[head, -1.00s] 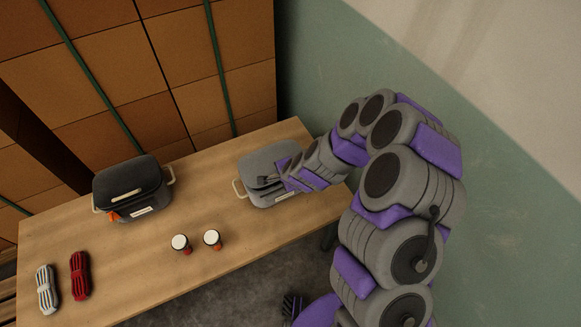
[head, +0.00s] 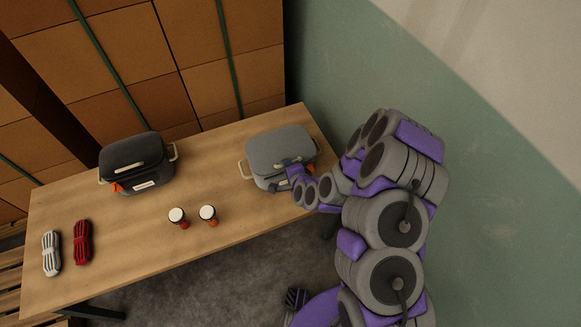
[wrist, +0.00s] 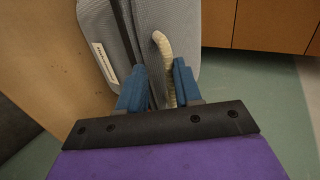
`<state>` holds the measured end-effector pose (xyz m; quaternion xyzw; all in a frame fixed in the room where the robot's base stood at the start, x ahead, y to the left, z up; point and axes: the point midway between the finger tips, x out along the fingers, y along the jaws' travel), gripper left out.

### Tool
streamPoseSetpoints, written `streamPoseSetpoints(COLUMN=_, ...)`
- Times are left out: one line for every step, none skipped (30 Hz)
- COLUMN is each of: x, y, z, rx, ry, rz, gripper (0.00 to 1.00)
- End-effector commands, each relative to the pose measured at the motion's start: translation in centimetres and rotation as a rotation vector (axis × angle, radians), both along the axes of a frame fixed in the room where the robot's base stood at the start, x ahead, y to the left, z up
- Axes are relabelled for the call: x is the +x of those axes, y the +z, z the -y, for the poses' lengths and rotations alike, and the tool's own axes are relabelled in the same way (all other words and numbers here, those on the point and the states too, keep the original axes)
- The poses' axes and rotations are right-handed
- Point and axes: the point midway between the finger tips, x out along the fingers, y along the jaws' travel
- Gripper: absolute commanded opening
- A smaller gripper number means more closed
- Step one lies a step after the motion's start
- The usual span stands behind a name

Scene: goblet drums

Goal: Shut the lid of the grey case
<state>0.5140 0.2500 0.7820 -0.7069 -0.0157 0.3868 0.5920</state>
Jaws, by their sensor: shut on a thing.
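The grey case (head: 262,178) stands at the right end of the wooden table in the head view. Its grey lid (head: 278,142) lies over the top of the body. In the wrist view a dark seam (wrist: 124,32) runs between lid and body, beside a white label (wrist: 104,62). My gripper (head: 294,169) is at the front right of the lid. In the wrist view its two blue fingers (wrist: 158,72) are on either side of the cream lid handle (wrist: 162,46), shut on it. Whether the lid is fully down I cannot tell.
A black case (head: 135,165) with cream handles stands at the back left of the table (head: 130,240). Two small goblet drums (head: 177,216) (head: 208,213) stand mid-table. White (head: 51,252) and red (head: 82,242) rope bundles lie at the left. A green wall (head: 370,75) is to the right.

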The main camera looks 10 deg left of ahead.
Motion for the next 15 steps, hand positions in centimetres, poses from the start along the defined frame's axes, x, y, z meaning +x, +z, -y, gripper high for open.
streamPoseSetpoints(x=-1.06, y=-1.65, z=0.21, rx=-0.015, ry=0.004, rz=-0.042, gripper=0.0)
streamPoseSetpoints(x=-1.05, y=-1.7, z=0.19, rx=-0.016, ry=0.003, rz=-0.042, gripper=0.0)
streamPoseSetpoints(x=-1.04, y=-1.75, z=0.17, rx=-0.017, ry=0.002, rz=-0.043, gripper=0.0)
streamPoseSetpoints(x=-1.03, y=-1.78, z=0.12, rx=-0.017, ry=0.002, rz=-0.043, gripper=0.0)
streamPoseSetpoints(x=-1.03, y=-1.81, z=0.09, rx=-0.018, ry=0.002, rz=-0.043, gripper=0.0)
streamPoseSetpoints(x=-1.04, y=-1.85, z=0.06, rx=-0.019, ry=0.004, rz=-0.044, gripper=0.0)
streamPoseSetpoints(x=-1.04, y=-1.87, z=0.04, rx=-0.019, ry=0.004, rz=-0.045, gripper=0.0)
streamPoseSetpoints(x=-1.05, y=-1.88, z=0.03, rx=-0.019, ry=0.004, rz=-0.045, gripper=0.0)
streamPoseSetpoints(x=-1.06, y=-1.89, z=0.04, rx=-0.019, ry=0.004, rz=-0.045, gripper=0.0)
streamPoseSetpoints(x=-1.08, y=-1.9, z=0.05, rx=-0.019, ry=0.004, rz=-0.045, gripper=0.0)
streamPoseSetpoints(x=-1.07, y=-1.89, z=0.07, rx=-0.019, ry=0.004, rz=-0.045, gripper=0.38)
streamPoseSetpoints(x=-1.05, y=-1.82, z=0.09, rx=-0.019, ry=0.004, rz=-0.044, gripper=0.42)
streamPoseSetpoints(x=-1.05, y=-1.76, z=0.1, rx=-0.018, ry=0.004, rz=-0.042, gripper=0.46)
streamPoseSetpoints(x=-1.05, y=-1.66, z=0.13, rx=-0.018, ry=0.003, rz=-0.04, gripper=0.46)
streamPoseSetpoints(x=-1.07, y=-1.54, z=0.18, rx=-0.016, ry=0.003, rz=-0.037, gripper=0.45)
